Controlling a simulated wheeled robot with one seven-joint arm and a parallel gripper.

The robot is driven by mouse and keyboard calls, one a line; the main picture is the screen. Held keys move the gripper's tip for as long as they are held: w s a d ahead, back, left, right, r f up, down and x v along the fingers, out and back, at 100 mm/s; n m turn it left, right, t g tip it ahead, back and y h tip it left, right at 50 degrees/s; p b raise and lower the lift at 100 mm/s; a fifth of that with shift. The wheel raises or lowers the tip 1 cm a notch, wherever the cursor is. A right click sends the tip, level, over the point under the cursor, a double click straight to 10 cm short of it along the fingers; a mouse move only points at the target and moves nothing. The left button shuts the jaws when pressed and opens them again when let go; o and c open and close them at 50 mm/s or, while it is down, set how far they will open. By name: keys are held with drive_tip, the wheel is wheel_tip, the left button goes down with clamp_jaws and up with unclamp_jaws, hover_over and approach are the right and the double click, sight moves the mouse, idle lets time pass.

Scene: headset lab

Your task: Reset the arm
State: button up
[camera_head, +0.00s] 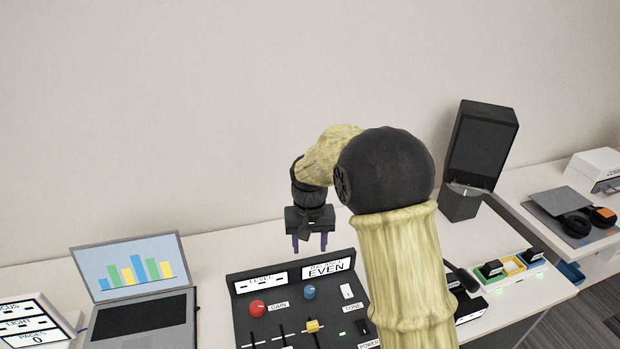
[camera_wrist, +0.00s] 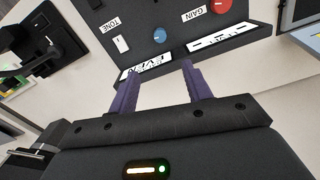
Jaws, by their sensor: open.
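My gripper (camera_head: 311,243) hangs above the back edge of a dark control panel (camera_head: 243,321) in the head view. In the wrist view my gripper (camera_wrist: 160,88) shows two purple fingers spread apart with nothing between them. The panel has a red GAIN knob (camera_head: 258,309), a blue knob (camera_head: 309,292), a yellow slider cap (camera_head: 313,326) and a white TONE switch (camera_head: 347,291). Its right display reads EVEN. In the wrist view the panel appears upside down beyond the fingertips. My arm hides part of the table right of the panel.
A tall dark speaker-like unit (camera_head: 482,147) stands at the back right. Colored slots (camera_head: 507,266) sit near the table's right edge.

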drive_tip(key=s+d+r+m+t+p, duration=0.1)
drive_tip(key=s+d+r+t+p, duration=0.1)
drive_tip(key=s+d, duration=1.3)
drive_tip(key=s+r, duration=0.1)
drive_tip(key=s, duration=0.3)
drive_tip(key=shift+d+r+t, duration=0.25)
drive_tip(key=shift+t, duration=0.05)
